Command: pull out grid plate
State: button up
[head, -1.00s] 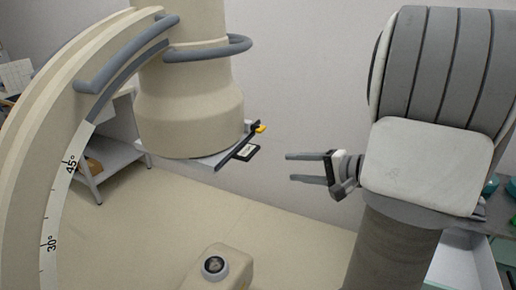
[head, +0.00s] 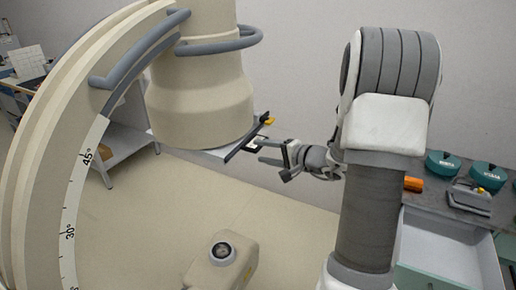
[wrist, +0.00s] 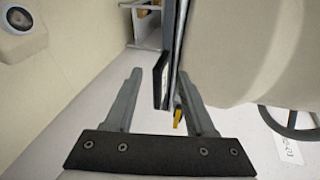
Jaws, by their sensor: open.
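The grid plate is a thin slab under the large beige cylindrical head (head: 200,105), with a dark front edge (head: 246,138). A small dark tab (wrist: 161,82) sticks out from it in the wrist view. A yellow-orange catch (head: 268,121) sits at one end of the edge and also shows in the wrist view (wrist: 178,116). My gripper (head: 259,151) is open, its fingers pointing at the plate's edge. In the wrist view the tab appears between my open fingers (wrist: 159,76), apart from both. The fingers partly hide the tab in the head view.
A curved beige arm with an angle scale (head: 72,205) fills the left. A beige block with a round knob (head: 220,252) stands below. At right is a counter with teal round containers (head: 442,163), an orange item (head: 413,184) and an open drawer (head: 447,242).

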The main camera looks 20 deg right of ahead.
jog(key=shift+x, duration=1.3)
jog(key=shift+c, duration=0.3)
grip_shut()
jog(key=c, duration=0.7)
grip_release()
grip_shut()
